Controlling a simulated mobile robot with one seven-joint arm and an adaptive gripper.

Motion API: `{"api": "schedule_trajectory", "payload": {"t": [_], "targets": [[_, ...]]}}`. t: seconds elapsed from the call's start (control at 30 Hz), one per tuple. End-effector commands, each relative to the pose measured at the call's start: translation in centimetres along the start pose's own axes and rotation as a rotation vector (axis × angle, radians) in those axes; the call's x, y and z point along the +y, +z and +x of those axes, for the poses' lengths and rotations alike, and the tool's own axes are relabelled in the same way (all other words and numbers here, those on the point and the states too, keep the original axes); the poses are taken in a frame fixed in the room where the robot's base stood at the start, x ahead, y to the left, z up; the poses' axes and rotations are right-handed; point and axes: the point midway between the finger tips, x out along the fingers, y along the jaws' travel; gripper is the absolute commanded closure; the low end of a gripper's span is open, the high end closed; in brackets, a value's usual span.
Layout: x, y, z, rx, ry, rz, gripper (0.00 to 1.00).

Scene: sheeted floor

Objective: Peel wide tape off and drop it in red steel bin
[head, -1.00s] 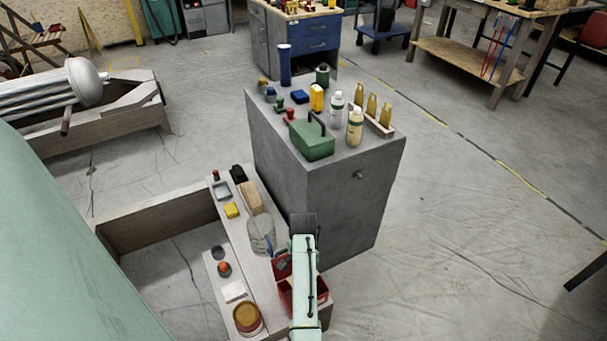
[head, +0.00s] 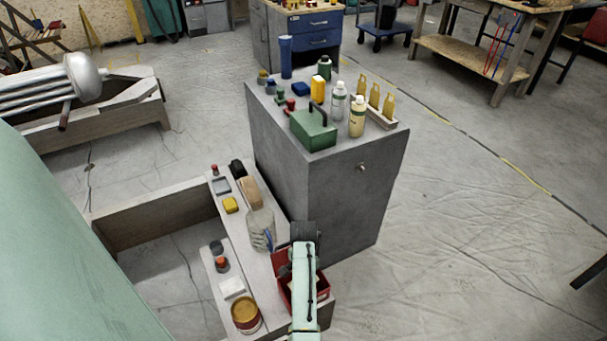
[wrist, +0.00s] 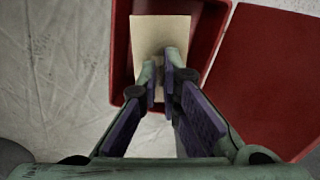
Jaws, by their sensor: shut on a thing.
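My gripper (wrist: 160,70) points down over the red steel bin (wrist: 120,60) in the wrist view. Its fingers are close together on a flat cream piece, which appears to be the wide tape (wrist: 145,32). The tape lies within the outline of the bin's opening; I cannot tell whether it touches the bottom. In the head view the red bin (head: 323,284) stands at the near end of the low bench, partly covered by my arm. My fingertips and the tape are hidden there.
A flat red panel (wrist: 265,70) lies right of the bin in the wrist view. A clear jar (head: 261,228), a yellow block (head: 231,204) and a red-and-yellow tin (head: 245,314) stand on the bench. A grey cabinet (head: 345,200) with bottles and a green box (head: 314,129) rises close behind.

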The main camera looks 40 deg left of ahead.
Motion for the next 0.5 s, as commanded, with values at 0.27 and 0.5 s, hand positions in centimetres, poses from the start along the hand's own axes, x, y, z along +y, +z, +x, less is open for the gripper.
{"api": "schedule_trajectory", "payload": {"t": [0.27, 0.5], "targets": [[-0.01, -0.01, -0.09, 0.0, 0.0, 0.0, 0.85], [0.0, -0.01, -0.07, 0.0, 0.0, 0.0, 0.71]]}}
